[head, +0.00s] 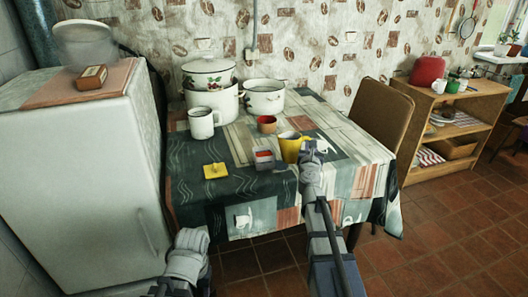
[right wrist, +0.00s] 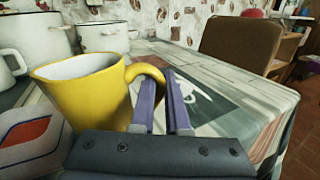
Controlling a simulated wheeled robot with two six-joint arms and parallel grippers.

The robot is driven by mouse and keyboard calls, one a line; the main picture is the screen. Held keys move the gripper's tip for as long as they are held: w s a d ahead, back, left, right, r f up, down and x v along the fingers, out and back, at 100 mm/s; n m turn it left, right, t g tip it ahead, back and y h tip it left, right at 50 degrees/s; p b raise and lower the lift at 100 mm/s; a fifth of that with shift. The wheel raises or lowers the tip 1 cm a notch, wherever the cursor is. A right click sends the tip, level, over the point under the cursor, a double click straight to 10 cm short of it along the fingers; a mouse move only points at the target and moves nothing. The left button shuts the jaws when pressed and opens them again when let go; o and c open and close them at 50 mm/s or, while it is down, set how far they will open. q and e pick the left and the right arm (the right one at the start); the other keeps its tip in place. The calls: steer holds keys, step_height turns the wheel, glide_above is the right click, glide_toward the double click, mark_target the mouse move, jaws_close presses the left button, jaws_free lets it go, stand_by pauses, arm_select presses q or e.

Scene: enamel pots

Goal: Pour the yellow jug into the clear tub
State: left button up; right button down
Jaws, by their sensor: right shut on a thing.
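The yellow jug (head: 289,149) stands upright near the front right part of the table, its handle toward the right. My right gripper (head: 318,147) is at the handle. In the right wrist view the two fingers (right wrist: 163,103) are shut on the handle of the jug (right wrist: 88,97). A small pale tub (head: 264,160) with red in it stands just left of the jug; it shows partly at the left edge of the right wrist view (right wrist: 32,140). I cannot tell whether the red is contents or a label. My left gripper (head: 188,245) is low in front of the table; its fingers cannot be made out.
A white mug (head: 202,122), a lidded pot (head: 210,88) and an open pot (head: 263,99) stand farther back. A yellow square (head: 215,171) lies front left. A chair (head: 378,119) is at the right.

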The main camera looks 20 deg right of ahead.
steer(key=shift+w+a+r+n+p, duration=0.15)
steer(key=shift+a+r+n+p, duration=0.3)
steer(key=shift+r+n, duration=0.3)
steer(key=r+p, duration=0.1)
steer(key=a+r+n+p, duration=0.2)
steer(key=r, duration=0.1)
steer(key=shift+w+t, duration=0.2)
steer(key=shift+t, duration=0.2)
steer(key=a+r+n, duration=0.1)
steer(key=n, duration=0.1)
steer(key=a+r+n+p, duration=0.1)
steer(key=a+n, duration=0.1)
steer(key=w+a+r+n+t, duration=0.1)
steer(key=n, duration=0.1)
steer(key=shift+a, duration=0.2)
steer(key=shift+w+a+r+n+t+y+p, duration=0.15)
steer(key=shift+a+r+n+t+y+p, duration=0.1)
steer(key=shift+a+r+n+p, duration=0.55)
steer(key=shift+w+a+r+n+t+y+p, duration=0.15)
steer(key=shift+r+n+y+p, duration=0.25)
steer(key=shift+n, duration=0.65)
stand_by(1.9)
